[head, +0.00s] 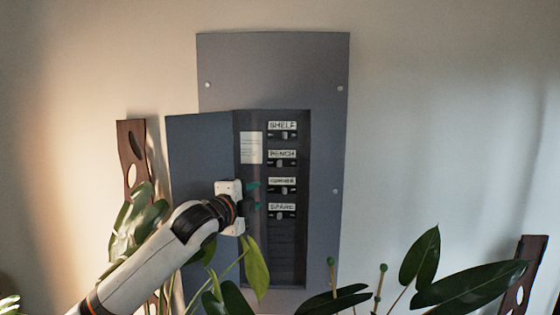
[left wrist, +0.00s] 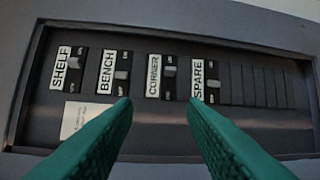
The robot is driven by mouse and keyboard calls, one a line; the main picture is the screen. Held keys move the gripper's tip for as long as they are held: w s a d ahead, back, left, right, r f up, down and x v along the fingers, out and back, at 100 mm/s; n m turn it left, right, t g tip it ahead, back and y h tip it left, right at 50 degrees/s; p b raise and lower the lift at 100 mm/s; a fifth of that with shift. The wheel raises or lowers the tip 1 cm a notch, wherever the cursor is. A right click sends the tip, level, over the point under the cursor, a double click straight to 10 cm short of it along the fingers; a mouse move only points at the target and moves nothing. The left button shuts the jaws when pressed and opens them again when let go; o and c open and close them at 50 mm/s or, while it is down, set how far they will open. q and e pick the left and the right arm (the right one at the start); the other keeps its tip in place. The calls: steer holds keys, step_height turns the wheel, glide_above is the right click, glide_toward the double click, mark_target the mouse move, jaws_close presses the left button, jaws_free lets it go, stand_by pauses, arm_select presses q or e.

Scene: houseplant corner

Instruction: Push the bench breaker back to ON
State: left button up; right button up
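The bench breaker (head: 281,162) is second from the top in the panel, under its BENCH label. In the left wrist view the bench breaker (left wrist: 122,75) is second from the left. Its handle sits toward the lower, OFF-marked end there, which is the left side in the head view. My left gripper (head: 254,197) is in front of the panel opening, left of the corner and spare breakers. Its green fingers (left wrist: 158,101) are spread apart with nothing between them. The fingertips appear just short of the breaker row, below the bench and spare breakers in the wrist view.
The shelf (head: 285,134) and corner (head: 284,188) handles sit to the right; the spare (head: 281,214) handle sits left like bench. The panel door (head: 199,150) hangs open on the left. Plant leaves (head: 420,257) rise along the bottom.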

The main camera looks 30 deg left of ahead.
mark_target(279, 164)
arm_select(q)
step_height(279, 164, up, 6)
steer(key=s+d+m+t, duration=0.1)
steer(key=s, duration=0.1)
steer(key=w+p, duration=0.2)
steer(key=w, duration=0.1)
steer(key=w+p, duration=0.2)
steer(key=w, duration=0.2)
steer(key=w+a+p, duration=0.1)
steer(key=w, duration=0.2)
steer(key=shift+w+a+f+p, duration=0.1)
steer(key=shift+w+f+p, duration=0.1)
steer(key=shift+w+p, duration=0.2)
steer(key=shift+w+a+f, duration=0.1)
steer(key=shift+w+f, duration=0.15)
steer(key=shift+w, duration=0.4)
steer(key=shift+c, duration=0.4)
jaws_close()
